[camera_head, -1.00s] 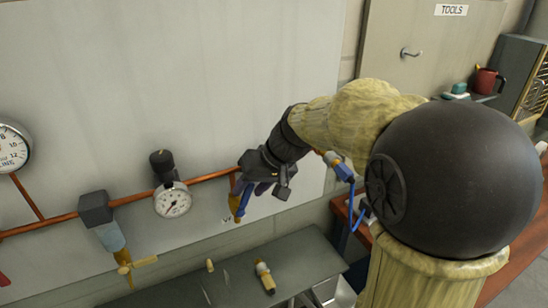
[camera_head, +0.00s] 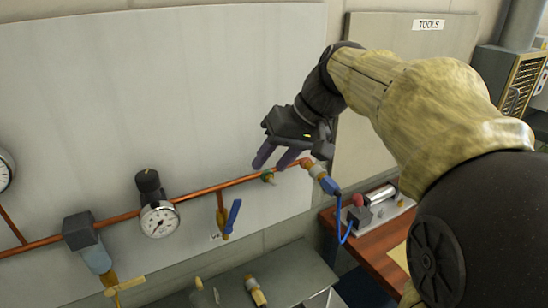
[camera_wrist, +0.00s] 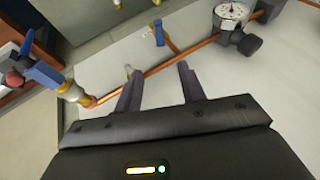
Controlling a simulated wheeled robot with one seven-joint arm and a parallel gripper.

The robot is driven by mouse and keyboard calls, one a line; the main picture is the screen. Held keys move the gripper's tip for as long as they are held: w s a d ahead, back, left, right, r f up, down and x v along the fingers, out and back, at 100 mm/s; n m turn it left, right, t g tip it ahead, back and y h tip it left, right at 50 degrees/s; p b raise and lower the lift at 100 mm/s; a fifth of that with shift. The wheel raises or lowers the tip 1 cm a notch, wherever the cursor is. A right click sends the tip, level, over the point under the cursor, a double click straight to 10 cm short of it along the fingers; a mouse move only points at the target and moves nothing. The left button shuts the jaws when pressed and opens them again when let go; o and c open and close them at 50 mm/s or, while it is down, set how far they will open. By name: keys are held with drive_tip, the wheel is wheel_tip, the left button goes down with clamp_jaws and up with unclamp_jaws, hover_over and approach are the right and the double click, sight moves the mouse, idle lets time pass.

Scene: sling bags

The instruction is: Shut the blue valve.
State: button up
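The blue valve has a blue lever handle (camera_head: 233,217) on a short copper branch hanging from the horizontal pipe. The lever points roughly downward, nearly along the branch. It also shows in the wrist view as a blue lever (camera_wrist: 158,33) near the top, beyond my fingers. My gripper (camera_head: 276,161) is above and to the right of the lever, apart from it, in front of the pipe near a small green fitting (camera_head: 268,177). In the wrist view my gripper (camera_wrist: 157,82) has its two dark fingers spread with nothing held between them.
A copper pipe (camera_head: 200,191) runs across the grey panel. A gauge (camera_head: 159,220) is left of the valve. A grey bench (camera_head: 285,265) is below, and a wooden table (camera_head: 372,238) is at right.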

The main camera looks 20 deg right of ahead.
drive_tip(key=shift+w+a+p, duration=0.1)
drive_tip(key=shift+a+p, duration=0.1)
drive_tip(key=shift+p, duration=0.2)
drive_tip(key=c, duration=0.7)
drive_tip(key=a+g+h+p, duration=0.1)
drive_tip(key=p, duration=0.1)
drive_tip(key=w+a+g+h+p, duration=0.1)
drive_tip(key=a+p, duration=0.1)
drive_tip(key=w+a+h+p, duration=0.1)
drive_tip(key=p, duration=0.2)
drive_tip(key=shift+w+a+f+g, duration=0.2)
drive_tip(key=shift+a+f+g, duration=0.1)
drive_tip(key=shift+a+g, duration=0.1)
clamp_jaws()
drive_tip(key=w+a+f+n+h+p, duration=0.1)
drive_tip(key=a+h+p, duration=0.3)
drive_tip(key=a+p, duration=0.2)
drive_tip(key=shift+a+h+p, duration=0.3)
drive_tip(key=shift+a+p, duration=0.05)
drive_tip(key=shift+a, duration=0.2)
drive_tip(key=shift+w, duration=0.15)
